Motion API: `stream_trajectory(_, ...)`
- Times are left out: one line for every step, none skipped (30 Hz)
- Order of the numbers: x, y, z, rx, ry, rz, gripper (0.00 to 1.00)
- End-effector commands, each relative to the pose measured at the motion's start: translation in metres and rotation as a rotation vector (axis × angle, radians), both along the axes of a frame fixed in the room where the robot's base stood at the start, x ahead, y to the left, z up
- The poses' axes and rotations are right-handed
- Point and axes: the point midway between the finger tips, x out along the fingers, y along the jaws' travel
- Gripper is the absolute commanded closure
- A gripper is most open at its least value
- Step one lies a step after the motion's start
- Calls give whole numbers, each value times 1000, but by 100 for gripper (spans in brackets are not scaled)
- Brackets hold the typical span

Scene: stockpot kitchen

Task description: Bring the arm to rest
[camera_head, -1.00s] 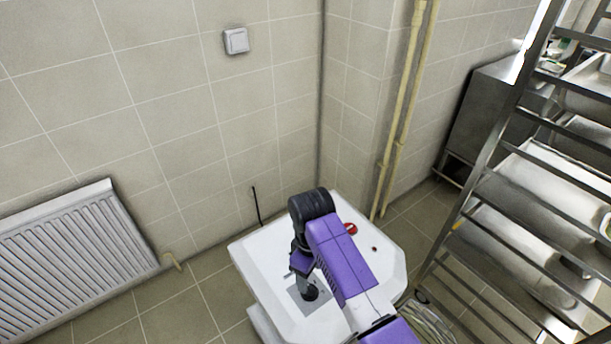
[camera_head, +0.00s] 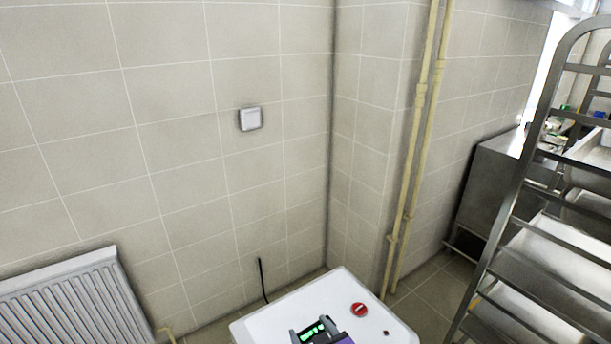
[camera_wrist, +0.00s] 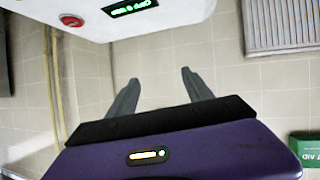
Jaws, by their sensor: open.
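My gripper (camera_wrist: 160,76) shows in the wrist view with its two grey fingers apart and nothing between them. Tiled wall and part of my white base with its lit green display lie beyond the fingertips. In the head view only a small purple and dark part of my arm shows at the bottom edge, over my white base. The rest of the arm is out of the frame there.
A radiator (camera_head: 75,305) is on the wall at the left. A wall switch (camera_head: 250,119), yellowish pipes (camera_head: 415,150) and a metal rack (camera_head: 510,200) at the right show. A steel cabinet (camera_head: 490,190) stands behind the rack. A green box (camera_wrist: 307,148) shows in the wrist view.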

Motion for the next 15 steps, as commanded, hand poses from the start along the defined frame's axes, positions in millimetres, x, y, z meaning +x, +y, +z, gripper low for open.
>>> stream_trajectory(-19,-10,-1,34,-28,-25,41)
stream_trajectory(-28,-15,1,53,-50,-41,41)
stream_trajectory(-40,-23,5,79,-77,-60,41)
stream_trajectory(-50,-29,7,95,-97,-74,41)
stream_trajectory(-60,-35,10,111,-116,-89,41)
stream_trajectory(-73,-43,14,133,-139,-107,41)
stream_trajectory(-84,-49,17,147,-157,-120,41)
stream_trajectory(-94,-55,20,160,-174,-134,41)
stream_trajectory(-108,-64,25,177,-195,-151,41)
stream_trajectory(-119,-70,28,189,-210,-163,41)
stream_trajectory(-130,-76,32,200,-226,-175,41)
stream_trajectory(-144,-84,38,213,-245,-191,41)
stream_trajectory(-155,-89,42,222,-259,-202,41)
stream_trajectory(-166,-95,46,228,-272,-213,41)
stream_trajectory(-181,-103,52,237,-288,-227,41)
